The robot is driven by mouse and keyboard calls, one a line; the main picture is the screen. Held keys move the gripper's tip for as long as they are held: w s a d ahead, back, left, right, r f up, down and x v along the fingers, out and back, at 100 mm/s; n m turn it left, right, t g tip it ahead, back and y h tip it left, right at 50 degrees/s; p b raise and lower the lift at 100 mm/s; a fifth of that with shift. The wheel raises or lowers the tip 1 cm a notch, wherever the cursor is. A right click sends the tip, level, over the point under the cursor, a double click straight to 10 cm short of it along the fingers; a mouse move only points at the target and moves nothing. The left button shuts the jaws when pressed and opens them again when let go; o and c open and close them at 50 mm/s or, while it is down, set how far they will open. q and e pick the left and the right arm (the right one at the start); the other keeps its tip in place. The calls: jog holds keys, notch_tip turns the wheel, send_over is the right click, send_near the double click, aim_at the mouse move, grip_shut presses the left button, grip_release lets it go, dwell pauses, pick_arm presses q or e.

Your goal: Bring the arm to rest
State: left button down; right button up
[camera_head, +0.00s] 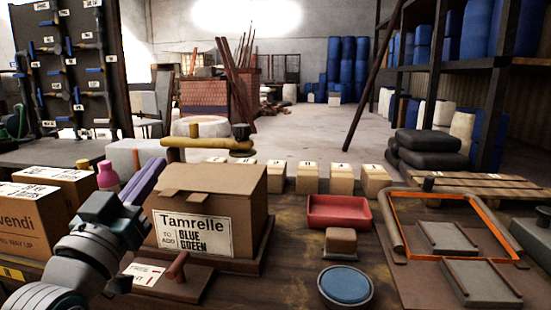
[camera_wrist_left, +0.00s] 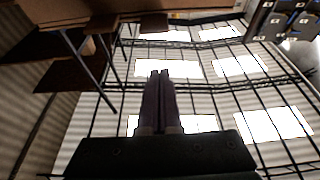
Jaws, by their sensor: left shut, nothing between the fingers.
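My left gripper (camera_head: 158,166) comes in from the lower left, with its purple fingers pointing up and away beside the left side of the Tamrelle box (camera_head: 242,195). Its fingers are shut together with nothing between them. In the left wrist view the closed fingers (camera_wrist_left: 160,74) point up toward the roof windows, clear of any object. My right gripper is in neither view.
Cardboard boxes (camera_head: 26,215) stand at the left, near my arm, with a pink bottle (camera_head: 108,178) behind. A red tray (camera_head: 339,212), a blue-topped round tub (camera_head: 346,285) and an orange frame (camera_head: 452,198) occupy the table to the right. Small boxes line the back.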

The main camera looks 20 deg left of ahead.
pick_arm(q)
jog(key=v, duration=0.9)
jog(key=d+r+m+g+h+p, duration=0.3)
jog(key=d+r+g+h+p, duration=0.4)
jog(key=p, duration=0.7)
jog(key=s+d+r+m+g+p, duration=0.1)
jog(key=s+d+r+g+p, duration=0.35)
jog(key=s+p, duration=0.3)
jog(key=s+d+r+m+g+p, duration=0.25)
jog(key=s+r+g+p, duration=0.3)
jog(key=s, duration=0.35)
notch_tip(320, 180, up, 35)
jog(key=p, duration=3.6)
jog(key=shift+w+d+n+g+y, duration=0.3)
jog(key=shift+d+n+y, duration=0.1)
jog(key=shift+d+n, duration=0.05)
